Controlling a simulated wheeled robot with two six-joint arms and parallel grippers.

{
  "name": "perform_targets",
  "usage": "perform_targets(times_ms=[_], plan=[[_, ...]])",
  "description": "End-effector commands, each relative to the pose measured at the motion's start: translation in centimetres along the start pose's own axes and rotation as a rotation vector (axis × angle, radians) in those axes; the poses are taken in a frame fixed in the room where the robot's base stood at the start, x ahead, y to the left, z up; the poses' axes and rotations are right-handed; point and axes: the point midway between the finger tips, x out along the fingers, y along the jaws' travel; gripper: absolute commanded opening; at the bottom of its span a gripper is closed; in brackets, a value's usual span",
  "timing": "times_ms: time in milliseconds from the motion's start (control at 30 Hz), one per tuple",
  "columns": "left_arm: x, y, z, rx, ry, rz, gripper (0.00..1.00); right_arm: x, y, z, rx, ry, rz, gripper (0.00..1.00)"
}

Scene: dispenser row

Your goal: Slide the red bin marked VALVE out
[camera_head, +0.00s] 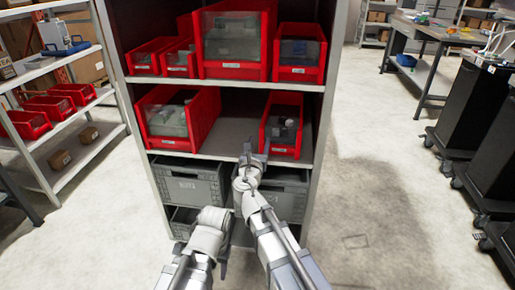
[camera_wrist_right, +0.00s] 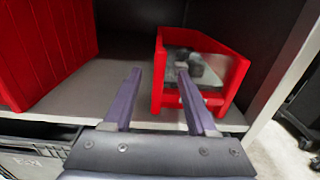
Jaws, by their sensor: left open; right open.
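Red bins stand on the shelves; their labels are too small for me to read VALVE. In the head view a small red bin (camera_head: 282,148) with dark parts stands at the right of the middle shelf. It also shows in the right wrist view (camera_wrist_right: 159,85). My right gripper (camera_head: 250,152) is open and empty just in front of this bin; in the wrist view one finger (camera_wrist_right: 158,72) overlaps its front and the other is left of it. My left gripper (camera_head: 222,258) is open and low in front of the grey crates, partly hidden by its arm.
A larger red bin (camera_head: 152,143) stands left on the middle shelf, with free shelf surface between. Several red bins (camera_head: 235,68) fill the top shelf. Grey crates (camera_head: 190,186) sit below. The cabinet's right side panel (camera_head: 326,110) is close to the small bin.

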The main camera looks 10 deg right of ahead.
Motion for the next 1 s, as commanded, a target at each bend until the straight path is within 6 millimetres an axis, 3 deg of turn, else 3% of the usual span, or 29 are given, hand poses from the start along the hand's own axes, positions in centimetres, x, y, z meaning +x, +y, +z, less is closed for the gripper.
perform_targets(times_ms=[33,233,600,1000], plan=[[0.0,0.0,0.0,0.0,0.0,0.0,0.5,1.2,0.1,0.0,0.0,0.0,-0.002,0.57],[0.0,0.0,0.0,0.0,0.0,0.0,0.5,3.9,0.1,0.0,0.0,0.0,-0.001,0.57],[0.0,0.0,0.0,0.0,0.0,0.0,0.5,4.5,0.0,0.0,0.0,0.0,-0.001,0.57],[0.0,0.0,0.0,0.0,0.0,0.0,0.5,4.5,0.0,0.0,0.0,0.0,-0.001,0.12]])
